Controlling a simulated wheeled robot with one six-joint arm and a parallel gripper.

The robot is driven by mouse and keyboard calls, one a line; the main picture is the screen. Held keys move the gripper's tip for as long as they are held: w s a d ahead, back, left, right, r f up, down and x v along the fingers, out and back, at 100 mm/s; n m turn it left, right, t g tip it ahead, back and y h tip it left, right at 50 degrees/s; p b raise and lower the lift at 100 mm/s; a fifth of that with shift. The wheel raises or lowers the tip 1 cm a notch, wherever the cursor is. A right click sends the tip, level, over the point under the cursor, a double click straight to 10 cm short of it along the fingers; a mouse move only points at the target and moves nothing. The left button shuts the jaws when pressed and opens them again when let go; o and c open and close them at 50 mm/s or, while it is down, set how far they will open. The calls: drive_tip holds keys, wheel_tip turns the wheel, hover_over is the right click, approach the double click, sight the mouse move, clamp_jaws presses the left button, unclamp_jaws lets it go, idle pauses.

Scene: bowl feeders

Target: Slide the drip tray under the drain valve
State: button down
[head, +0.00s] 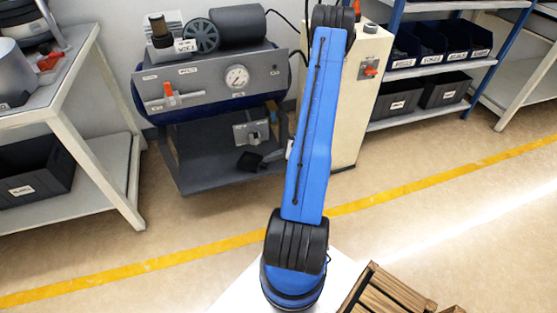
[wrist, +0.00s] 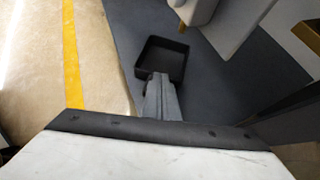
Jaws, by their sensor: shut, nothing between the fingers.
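The drip tray is a small black square open tray (wrist: 181,51) ahead of my gripper in the wrist view. In the head view the tray (head: 249,161) shows small and dark on the lower shelf of the compressor stand. My gripper (wrist: 160,80) is shut and empty, its tips at or very near the tray's near wall; whether they touch I cannot tell. In the head view my gripper (head: 274,156) is small and partly hidden by my blue arm. What looks like the drain valve (head: 254,135) is on a grey block just above and behind the tray.
The dark lower shelf (head: 205,165) surrounds the tray, with bare room around it. The compressor panel (head: 205,83) overhangs above. A cream cabinet (head: 350,110) stands close on the right. A pale upright part (wrist: 196,12) stands beyond the tray in the wrist view.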

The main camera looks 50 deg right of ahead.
drive_tip(key=shift+w+a, duration=0.4)
drive_tip(key=shift+w, duration=0.15)
drive_tip(key=shift+w+a+f, duration=0.1)
drive_tip(key=shift+w+f, duration=0.05)
drive_tip(key=shift+f, duration=0.6)
drive_tip(key=shift+f, duration=0.1)
drive_tip(key=shift+s+d, duration=0.35)
drive_tip(key=shift+s, duration=0.25)
drive_tip(key=shift+s+d, duration=0.35)
drive_tip(key=shift+s, duration=0.25)
